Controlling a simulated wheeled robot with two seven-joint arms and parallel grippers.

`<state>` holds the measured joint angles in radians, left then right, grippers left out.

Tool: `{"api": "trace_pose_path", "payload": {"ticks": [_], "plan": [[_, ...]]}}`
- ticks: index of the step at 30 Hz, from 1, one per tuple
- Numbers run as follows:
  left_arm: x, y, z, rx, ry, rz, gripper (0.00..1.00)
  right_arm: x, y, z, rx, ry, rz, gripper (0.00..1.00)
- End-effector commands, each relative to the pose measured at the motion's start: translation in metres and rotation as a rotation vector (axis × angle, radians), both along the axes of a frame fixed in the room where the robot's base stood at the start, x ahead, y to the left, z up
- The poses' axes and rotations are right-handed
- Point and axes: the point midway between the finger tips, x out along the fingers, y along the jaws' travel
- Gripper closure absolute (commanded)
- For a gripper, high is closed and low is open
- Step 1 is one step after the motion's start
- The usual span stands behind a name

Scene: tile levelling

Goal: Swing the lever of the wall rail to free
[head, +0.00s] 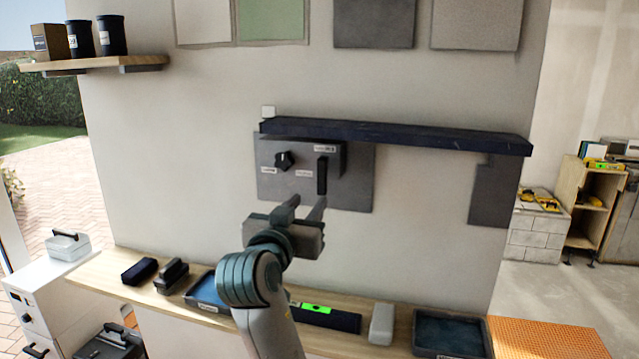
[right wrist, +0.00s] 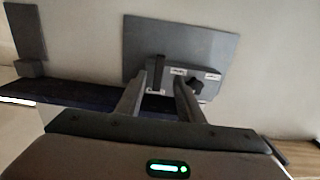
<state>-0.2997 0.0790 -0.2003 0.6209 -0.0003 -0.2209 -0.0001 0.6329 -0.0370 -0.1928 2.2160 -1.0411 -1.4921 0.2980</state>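The wall rail (head: 420,138) is a long dark navy bar on the wall, with a grey plate (head: 350,195) beneath its left part. On the plate's box, the black lever (head: 321,175) hangs straight down, and a black knob (head: 284,160) sits to its left. My right gripper (head: 308,204) is open and empty just below the lever, fingers toward the plate. In the right wrist view, turned upside down, the lever (right wrist: 158,72) appears between the two fingertips (right wrist: 161,84); I cannot tell any contact. The labels are too small to read. My left gripper is out of view.
A wooden shelf (head: 110,275) below holds a black block, a blue tray, a level (head: 325,316), a pale block (head: 381,324) and a dark bin (head: 450,335). An orange mat (head: 545,340) lies at right.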

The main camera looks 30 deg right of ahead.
Motion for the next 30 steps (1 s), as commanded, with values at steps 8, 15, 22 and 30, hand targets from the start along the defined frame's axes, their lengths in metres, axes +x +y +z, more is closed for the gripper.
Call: {"api": "trace_pose_path", "payload": {"ticks": [8,15,22,30], "plan": [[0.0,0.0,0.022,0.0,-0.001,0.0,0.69,0.033,-0.04,0.003,-0.004,0.005,-0.004,0.66],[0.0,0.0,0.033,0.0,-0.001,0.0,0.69,0.053,-0.064,0.002,-0.001,0.003,-0.002,0.66],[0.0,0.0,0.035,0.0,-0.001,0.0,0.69,0.061,-0.072,0.0,0.0,0.0,-0.001,0.66],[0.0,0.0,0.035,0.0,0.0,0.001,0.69,0.061,-0.072,-0.001,0.001,0.001,-0.001,0.66]]}}
